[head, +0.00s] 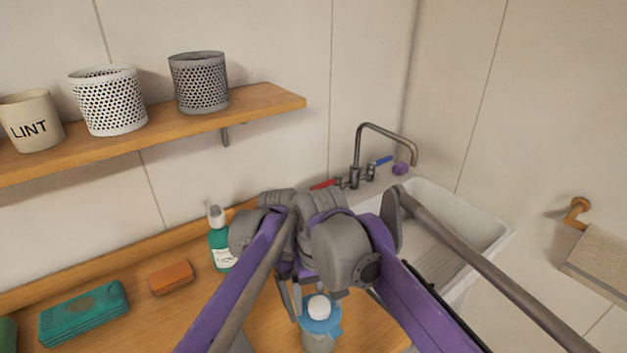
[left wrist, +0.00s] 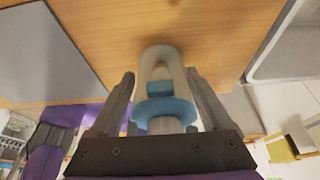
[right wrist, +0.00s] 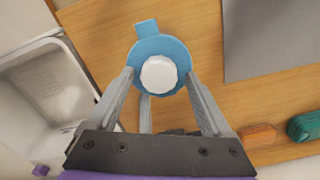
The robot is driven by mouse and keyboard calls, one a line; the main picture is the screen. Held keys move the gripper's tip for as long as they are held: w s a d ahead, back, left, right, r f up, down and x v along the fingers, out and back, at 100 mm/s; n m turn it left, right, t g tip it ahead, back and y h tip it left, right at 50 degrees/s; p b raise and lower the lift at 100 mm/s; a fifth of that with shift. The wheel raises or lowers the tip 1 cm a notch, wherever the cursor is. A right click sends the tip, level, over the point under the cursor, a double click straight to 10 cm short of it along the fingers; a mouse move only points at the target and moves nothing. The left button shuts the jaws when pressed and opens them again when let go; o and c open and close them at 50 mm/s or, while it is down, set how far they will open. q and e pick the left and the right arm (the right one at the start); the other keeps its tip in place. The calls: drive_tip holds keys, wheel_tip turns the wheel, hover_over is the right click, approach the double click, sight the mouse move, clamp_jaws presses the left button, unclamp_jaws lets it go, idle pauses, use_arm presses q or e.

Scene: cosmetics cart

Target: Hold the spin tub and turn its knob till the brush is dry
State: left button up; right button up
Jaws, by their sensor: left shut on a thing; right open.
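The spin tub (head: 318,342) stands on the wooden counter, with a blue lid (right wrist: 147,50) and a round white knob (right wrist: 159,73) on top. In the left wrist view its pale body (left wrist: 174,62) shows beyond the blue rim, with a blue shape inside. My left gripper (left wrist: 161,78) is shut on the tub, one finger on each side. My right gripper (right wrist: 160,80) is open above the lid, its fingers on either side of the knob with gaps. I cannot make out the brush inside the tub.
A pump bottle (head: 220,245), an orange bar (head: 170,278) and a teal pack (head: 84,313) stand left on the counter. A sink (head: 480,225) with a tap (head: 356,160) lies to the right. A shelf (head: 255,104) with a LINT cup (head: 32,122) and two perforated baskets is above.

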sight(318, 303)
drive_tip(key=n, duration=0.6)
drive_tip(key=shift+n, duration=0.3)
drive_tip(key=n, duration=0.4)
drive_tip(key=shift+r+n, duration=0.15)
drive_tip(key=shift+n, duration=0.45)
wheel_tip(318, 303, up, 12)
drive_tip(key=w+d+r+m+t+y, duration=0.2)
drive_tip(key=w+m, duration=0.4)
drive_tip(key=w, duration=0.1)
drive_tip(key=w+d+r+m+t+y, duration=0.1)
drive_tip(key=w+d+m+t+y, duration=0.15)
drive_tip(key=w+m, duration=0.35)
drive_tip(key=w+a+r+m+t+y, duration=0.2)
drive_tip(key=a+m+t+y, duration=0.2)
drive_tip(key=a+m+y, duration=0.1)
drive_tip(key=shift+a+r+t+y, duration=0.25)
drive_tip(key=shift+a+t+y, duration=0.1)
